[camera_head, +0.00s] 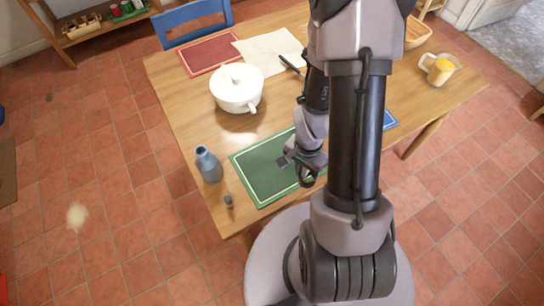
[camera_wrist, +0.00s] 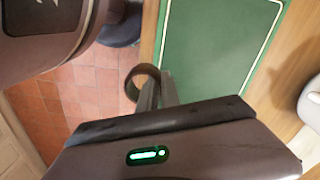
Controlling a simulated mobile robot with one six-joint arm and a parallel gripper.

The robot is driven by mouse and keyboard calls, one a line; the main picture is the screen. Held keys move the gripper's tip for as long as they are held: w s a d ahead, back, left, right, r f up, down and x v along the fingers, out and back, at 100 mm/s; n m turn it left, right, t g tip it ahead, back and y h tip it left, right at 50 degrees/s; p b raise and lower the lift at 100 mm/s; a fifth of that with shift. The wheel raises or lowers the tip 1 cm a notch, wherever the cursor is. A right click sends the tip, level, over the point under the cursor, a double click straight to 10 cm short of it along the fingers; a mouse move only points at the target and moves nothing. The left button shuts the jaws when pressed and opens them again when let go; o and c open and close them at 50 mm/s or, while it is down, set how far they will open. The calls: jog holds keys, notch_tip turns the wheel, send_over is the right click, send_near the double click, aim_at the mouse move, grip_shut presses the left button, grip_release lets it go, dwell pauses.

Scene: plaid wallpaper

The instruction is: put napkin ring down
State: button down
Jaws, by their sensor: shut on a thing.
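The napkin ring (camera_wrist: 130,82), a brown open band, shows in the wrist view at the tips of my gripper (camera_wrist: 157,93). My gripper is shut on its side. In the picture the ring lies just left of the green placemat (camera_wrist: 215,45), over the table edge and floor tiles; its height above the table is unclear. In the head view my gripper (camera_head: 286,160) is over the green placemat (camera_head: 262,176) near the table's front edge. I cannot make out the ring there.
A blue bottle (camera_head: 208,166) and a small grey-blue item (camera_head: 228,201) stand left of the placemat on the wooden table (camera_head: 180,110). A white lidded pot (camera_head: 238,97) is behind. A mug with yellow contents (camera_head: 440,71) is at right. Bare wood lies between pot and placemat.

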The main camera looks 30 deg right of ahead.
jog(key=w, duration=0.3)
jog(key=w+a+b, duration=0.1)
jog(key=w, duration=0.3)
jog(key=w+a, duration=0.1)
jog(key=w, duration=0.3)
jog(key=shift+a+f+b, duration=0.2)
jog(key=shift+f+b, duration=0.15)
jog(key=shift+f, duration=0.05)
notch_tip(320, 180, down, 3)
jog(key=shift+b, duration=0.8)
jog(key=shift+w+f, duration=0.1)
jog(key=shift+f, duration=0.15)
jog(key=shift+r, duration=0.15)
jog(key=c, duration=1.6)
grip_release()
jog(key=shift+o, duration=0.2)
